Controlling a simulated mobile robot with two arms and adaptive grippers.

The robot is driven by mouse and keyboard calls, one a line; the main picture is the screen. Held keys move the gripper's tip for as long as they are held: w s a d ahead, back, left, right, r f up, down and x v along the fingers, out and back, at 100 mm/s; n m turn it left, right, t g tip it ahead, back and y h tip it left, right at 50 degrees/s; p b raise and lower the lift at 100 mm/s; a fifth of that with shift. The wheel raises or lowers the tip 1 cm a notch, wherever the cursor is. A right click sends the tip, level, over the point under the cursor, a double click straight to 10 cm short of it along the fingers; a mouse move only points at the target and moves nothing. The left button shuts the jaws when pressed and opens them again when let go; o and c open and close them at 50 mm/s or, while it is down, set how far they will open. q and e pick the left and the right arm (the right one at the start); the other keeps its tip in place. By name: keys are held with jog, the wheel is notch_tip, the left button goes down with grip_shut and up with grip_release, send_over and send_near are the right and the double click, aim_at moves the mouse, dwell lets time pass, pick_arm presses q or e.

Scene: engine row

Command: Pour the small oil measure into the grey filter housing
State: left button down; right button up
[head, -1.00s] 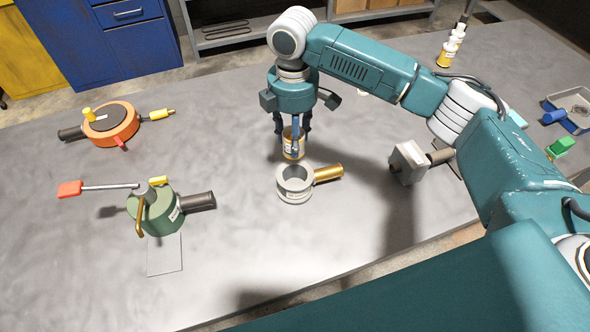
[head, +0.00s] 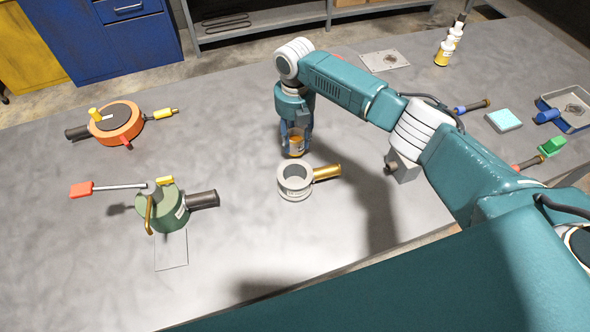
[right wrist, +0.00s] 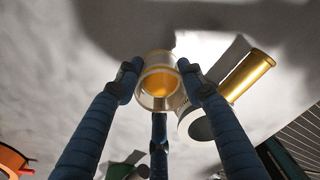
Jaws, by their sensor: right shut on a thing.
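The small oil measure (head: 297,146) is a clear cup with amber oil in it, behind the grey filter housing in the head view. My right gripper (head: 295,138) is shut on it from above. In the right wrist view the measure (right wrist: 158,84) sits between the dark blue fingers, its mouth toward the camera and amber inside. The grey filter housing (head: 283,190) is an open ring-shaped cup with a brass-coloured side cylinder (head: 327,172). The housing also shows in the right wrist view (right wrist: 186,126), beside the measure. I cannot tell whether the measure touches the table. My left gripper is not in view.
A green unit (head: 170,212) with a red-ended lever (head: 82,189) stands at left on the grey table (head: 240,240). An orange round unit (head: 121,131) lies behind it. A grey block (head: 403,168) stands right of the housing. Small bottles (head: 444,52) and a tray (head: 570,101) are at right.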

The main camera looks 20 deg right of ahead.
jog(key=shift+f+n, duration=0.3)
jog(key=shift+n, duration=0.2)
